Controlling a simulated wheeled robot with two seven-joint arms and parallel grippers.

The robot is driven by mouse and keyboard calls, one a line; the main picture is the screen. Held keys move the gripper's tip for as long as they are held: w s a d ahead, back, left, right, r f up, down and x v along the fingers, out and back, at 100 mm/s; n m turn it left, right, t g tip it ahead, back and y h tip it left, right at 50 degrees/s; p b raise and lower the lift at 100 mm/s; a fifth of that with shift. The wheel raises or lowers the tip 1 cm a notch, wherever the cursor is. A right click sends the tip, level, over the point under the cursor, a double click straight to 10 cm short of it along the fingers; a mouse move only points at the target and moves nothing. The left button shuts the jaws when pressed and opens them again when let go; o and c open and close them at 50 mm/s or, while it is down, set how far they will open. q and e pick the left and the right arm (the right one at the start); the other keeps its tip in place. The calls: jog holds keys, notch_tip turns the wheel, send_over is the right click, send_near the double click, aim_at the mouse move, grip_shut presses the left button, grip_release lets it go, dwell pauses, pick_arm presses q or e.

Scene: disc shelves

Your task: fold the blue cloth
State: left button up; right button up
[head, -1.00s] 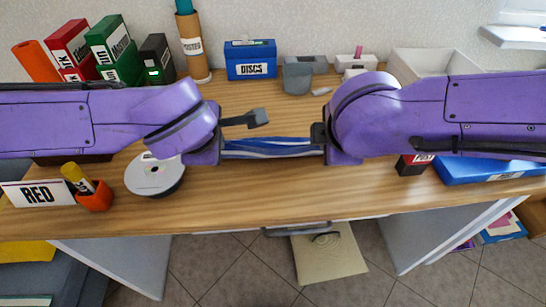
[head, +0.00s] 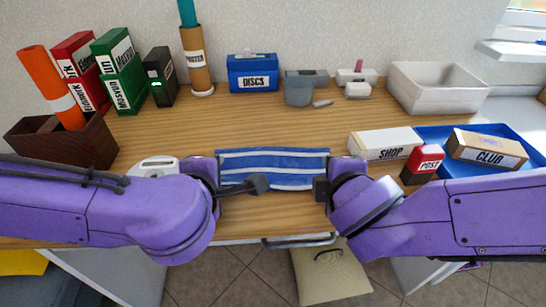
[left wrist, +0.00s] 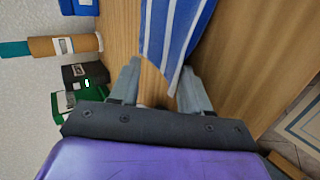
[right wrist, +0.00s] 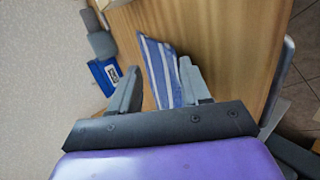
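The blue cloth with white stripes (head: 273,163) lies on the table as a wide, short strip between my two grippers. Whether it has more than one layer I cannot tell. My left gripper (head: 240,180) is at its left end; in the left wrist view (left wrist: 158,75) the fingers are apart, with the cloth's end (left wrist: 172,35) between and beyond them. My right gripper (head: 328,188) is at its right end; in the right wrist view (right wrist: 160,85) the fingers are apart, with the cloth (right wrist: 160,70) between them. I see no finger pressed on the cloth.
A blue DISCS box (head: 253,75), grey holders (head: 300,88) and a white bin (head: 437,88) stand behind. A SHOP box (head: 385,144), a red POST stamp (head: 422,162) and a blue tray (head: 510,136) are at right. Bare wood lies behind the cloth; the table's front edge is close.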

pick_arm(q)
jog(key=r, duration=0.1)
jog(key=s+r, duration=0.1)
jog(key=r, duration=0.1)
pick_arm(e)
jog(key=r, duration=0.1)
jog(key=s+r, duration=0.1)
jog(key=r, duration=0.1)
pick_arm(q)
jog(key=w+r+v, duration=0.1)
jog(key=v, duration=0.6)
jog(key=shift+s+r, duration=0.2)
jog(key=shift+r, duration=0.25)
pick_arm(e)
jog(key=s+r, duration=0.5)
jog(key=r, duration=0.1)
